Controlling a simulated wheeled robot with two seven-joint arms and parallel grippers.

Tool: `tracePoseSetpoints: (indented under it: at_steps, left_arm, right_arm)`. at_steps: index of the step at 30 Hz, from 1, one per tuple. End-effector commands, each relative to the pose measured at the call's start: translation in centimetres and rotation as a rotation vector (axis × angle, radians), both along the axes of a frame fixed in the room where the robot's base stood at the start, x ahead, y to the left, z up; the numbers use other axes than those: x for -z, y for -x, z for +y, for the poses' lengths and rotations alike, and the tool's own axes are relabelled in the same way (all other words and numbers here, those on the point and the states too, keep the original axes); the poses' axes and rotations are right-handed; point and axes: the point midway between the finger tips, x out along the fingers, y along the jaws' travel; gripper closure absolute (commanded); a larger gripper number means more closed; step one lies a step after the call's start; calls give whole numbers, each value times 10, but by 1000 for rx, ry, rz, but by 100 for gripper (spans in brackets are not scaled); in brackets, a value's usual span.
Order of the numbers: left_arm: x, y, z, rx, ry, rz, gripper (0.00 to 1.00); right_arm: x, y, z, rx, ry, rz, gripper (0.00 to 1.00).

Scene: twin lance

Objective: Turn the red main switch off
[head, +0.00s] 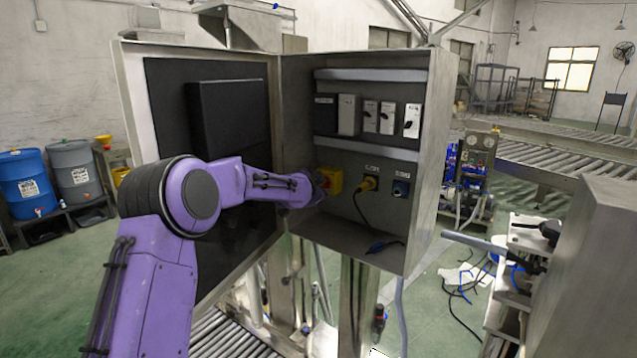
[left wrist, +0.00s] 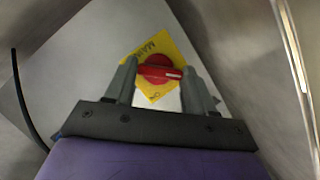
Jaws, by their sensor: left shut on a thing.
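The red main switch (left wrist: 159,69) sits on a yellow plate (left wrist: 177,49) with dark lettering in the left wrist view. Its red handle lies roughly level across that picture, with a white mark at its right end. My left gripper (left wrist: 160,77) is shut on the red handle, one finger at each end. In the head view the yellow plate (head: 335,177) is at the lower left inside the open cabinet. My left gripper (head: 319,186) reaches it from the left and hides most of the red handle. My right gripper is not in view.
The grey cabinet (head: 437,130) has its door (head: 130,100) swung open to the left, behind my left arm. A row of switch modules (head: 370,115) is above.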

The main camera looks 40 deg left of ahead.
Motion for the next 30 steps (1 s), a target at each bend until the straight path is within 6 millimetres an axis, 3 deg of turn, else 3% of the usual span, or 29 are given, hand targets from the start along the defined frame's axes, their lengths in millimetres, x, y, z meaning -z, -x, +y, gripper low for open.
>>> tracePoseSetpoints:
  at_steps: [12, 13, 15, 25, 30]
  left_arm:
    - [2, 0, 0, 0, 11, 2, 76]
    - [2, 0, 0, 0, 11, 2, 43]
    - [2, 0, 0, 0, 11, 2, 20]
    - [0, 2, -1, 1, 8, 0, 20]
    - [-5, 27, -12, 1, 8, -3, 20]
  right_arm:
    - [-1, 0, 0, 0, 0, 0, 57]
    - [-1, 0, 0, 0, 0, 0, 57]
    - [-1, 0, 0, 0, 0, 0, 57]
    - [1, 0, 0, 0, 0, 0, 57]
    - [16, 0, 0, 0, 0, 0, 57]
